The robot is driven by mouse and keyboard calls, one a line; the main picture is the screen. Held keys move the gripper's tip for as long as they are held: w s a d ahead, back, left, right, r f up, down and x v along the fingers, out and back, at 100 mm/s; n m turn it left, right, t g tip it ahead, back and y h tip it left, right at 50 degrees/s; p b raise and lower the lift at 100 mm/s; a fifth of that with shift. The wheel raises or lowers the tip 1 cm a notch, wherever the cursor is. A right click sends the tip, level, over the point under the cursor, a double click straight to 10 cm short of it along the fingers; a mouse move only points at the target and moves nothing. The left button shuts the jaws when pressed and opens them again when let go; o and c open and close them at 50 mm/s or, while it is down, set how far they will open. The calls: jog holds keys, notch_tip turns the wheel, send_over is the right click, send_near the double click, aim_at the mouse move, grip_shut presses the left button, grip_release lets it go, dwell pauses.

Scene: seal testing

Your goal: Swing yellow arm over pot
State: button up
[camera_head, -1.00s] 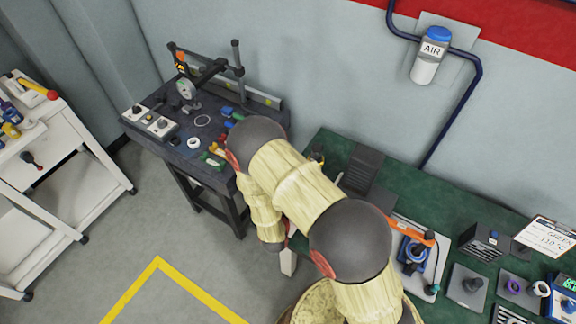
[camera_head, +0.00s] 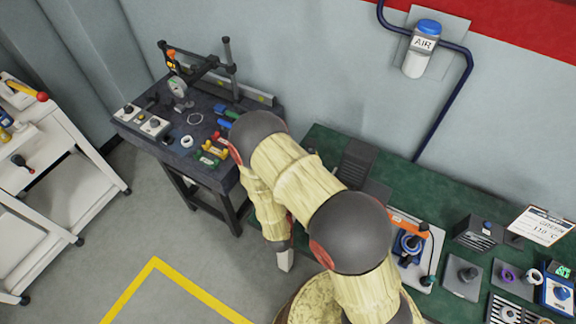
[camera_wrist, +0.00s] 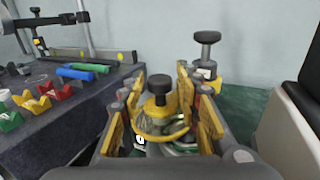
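In the wrist view, my gripper (camera_wrist: 160,85) is open, with one yellow-padded finger on each side. A yellow part with a black knob (camera_wrist: 157,86) stands between and beyond the fingers; it looks like the yellow arm, though I cannot tell whether the fingers touch it. A round yellow rim (camera_wrist: 165,134) and clear or metallic parts show below it, perhaps the pot. Just behind to the right stands a post with a black knob (camera_wrist: 207,38) and yellow pieces near its foot, partly hidden by the right finger. In the head view, my arm hides my gripper and these parts.
A dark table (camera_head: 165,160) at the left holds a gauge stand and coloured blocks (camera_head: 212,152). The green bench (camera_head: 325,145) runs right, with an orange-armed fixture (camera_head: 408,222), dark blocks and a clipboard (camera_head: 540,226). A white cart (camera_head: 65,150) stands far left; the floor between is clear.

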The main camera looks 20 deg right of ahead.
jog(key=shift+o, duration=0.3)
jog(key=v, duration=1.2)
